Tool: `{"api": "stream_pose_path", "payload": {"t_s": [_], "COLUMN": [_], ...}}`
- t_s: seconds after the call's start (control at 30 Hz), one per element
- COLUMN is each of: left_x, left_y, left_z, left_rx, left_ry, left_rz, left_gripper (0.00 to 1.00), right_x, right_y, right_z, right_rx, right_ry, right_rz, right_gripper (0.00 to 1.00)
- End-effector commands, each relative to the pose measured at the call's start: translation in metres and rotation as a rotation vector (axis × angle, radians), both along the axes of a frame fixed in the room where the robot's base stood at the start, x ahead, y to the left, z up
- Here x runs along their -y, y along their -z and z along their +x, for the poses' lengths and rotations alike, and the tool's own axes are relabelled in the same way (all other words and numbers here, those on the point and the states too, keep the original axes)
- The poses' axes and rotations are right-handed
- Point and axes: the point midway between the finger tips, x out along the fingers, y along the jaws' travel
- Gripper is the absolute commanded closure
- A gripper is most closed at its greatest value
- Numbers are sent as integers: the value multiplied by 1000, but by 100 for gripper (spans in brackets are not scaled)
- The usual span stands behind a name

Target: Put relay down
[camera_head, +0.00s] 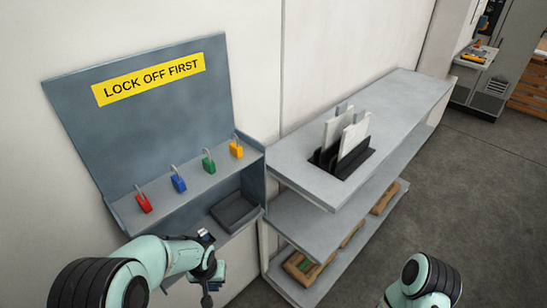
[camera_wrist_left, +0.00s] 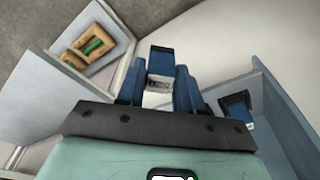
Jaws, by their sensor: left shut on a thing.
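My left gripper (camera_head: 209,284) is in front of the lock-off station, at the bottom of the head view, below and left of the dark tray. In the left wrist view the gripper (camera_wrist_left: 160,76) has its two blue fingers shut on a small block with a white labelled face and a blue end, which I take as the relay (camera_wrist_left: 157,86). It is held in the air, and I cannot make it out clearly in the head view. My right arm shows at the lower right of the head view, but its gripper is out of the picture.
A dark empty-looking tray (camera_head: 234,211) sits in the station's lower bay. Several coloured padlocks (camera_head: 179,181) stand on the ledge under the "LOCK OFF FIRST" sign (camera_head: 148,79). A grey shelf unit (camera_head: 408,101) holds a dark rack (camera_head: 347,166) of panels; wooden trays (camera_head: 305,268) lie below.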

Motion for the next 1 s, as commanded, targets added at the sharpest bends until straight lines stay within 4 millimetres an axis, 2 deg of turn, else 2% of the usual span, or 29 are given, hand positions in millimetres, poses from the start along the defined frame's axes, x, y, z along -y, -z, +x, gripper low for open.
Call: {"api": "stream_pose_path", "payload": {"t_s": [0.1,0.2,0.57,0.8,1.0], "left_x": [2,4,5,5,5], "left_y": [1,0,-1,-47,-49], "left_z": [13,17,19,18,17], "left_rx": [0,-1,1,4,-1], "left_ry": [25,38,41,40,41], "left_rz": [-10,-15,-17,-18,-15], "left_gripper": [95,95,95,95,95], "right_x": [0,0,0,0,0], "right_y": [0,0,0,0,0], "right_z": [0,0,0,0,0], "right_rx": [0,0,0,0,0], "right_ry": [1,1,1,0,0], "right_rz": [0,0,0,0,0], "right_gripper": [65,65,65,65,65]}}
